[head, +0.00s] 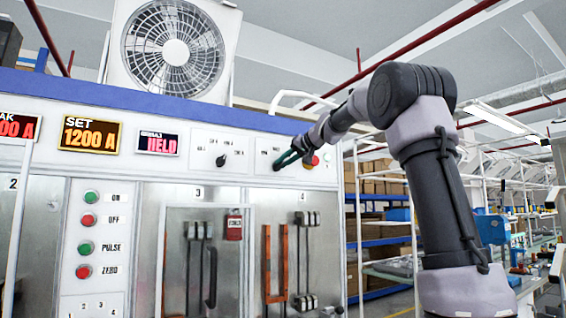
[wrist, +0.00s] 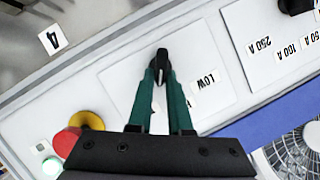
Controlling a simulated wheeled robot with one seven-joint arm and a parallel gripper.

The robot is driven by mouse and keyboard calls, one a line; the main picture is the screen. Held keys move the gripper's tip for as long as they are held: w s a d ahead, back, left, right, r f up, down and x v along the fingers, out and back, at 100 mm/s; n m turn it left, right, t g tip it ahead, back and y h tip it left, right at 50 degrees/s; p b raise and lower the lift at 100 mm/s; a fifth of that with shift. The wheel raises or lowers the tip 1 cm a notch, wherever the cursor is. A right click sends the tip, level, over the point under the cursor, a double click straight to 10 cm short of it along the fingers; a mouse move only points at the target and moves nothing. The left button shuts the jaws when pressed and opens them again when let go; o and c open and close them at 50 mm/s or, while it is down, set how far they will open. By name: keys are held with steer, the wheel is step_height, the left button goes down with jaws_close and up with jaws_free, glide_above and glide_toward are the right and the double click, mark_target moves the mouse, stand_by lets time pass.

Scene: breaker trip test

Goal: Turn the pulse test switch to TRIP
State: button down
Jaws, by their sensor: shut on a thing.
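A black switch knob (wrist: 161,60) sits on a pale plate (wrist: 118,82) on the cabinet's front. A small label by it (wrist: 207,79) seems to read LOW; no TRIP wording is readable. My gripper (wrist: 160,80) has its two green fingers closed on either side of the knob. In the head view my gripper (head: 286,159) reaches in from the right to the upper right panel and largely hides the knob. The knob's exact pointing is hard to tell.
A red button with a yellow collar (wrist: 86,123) and a lit green button (wrist: 52,166) are close beside the fingers. Another black knob (head: 221,160) is on the plate to the left. Displays show SET 1200 A (head: 90,135) and HELD (head: 158,144).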

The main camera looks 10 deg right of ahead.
steer(key=shift+w+d+f+m+y, duration=0.1)
steer(key=shift+d+f+m+y, duration=0.1)
steer(key=shift+m+y, duration=0.5)
steer(key=shift+m, duration=0.3)
steer(key=c, duration=0.8)
jaws_free()
steer(key=shift+c, duration=0.2)
steer(key=shift+r, duration=0.1)
steer(key=v, duration=1.1)
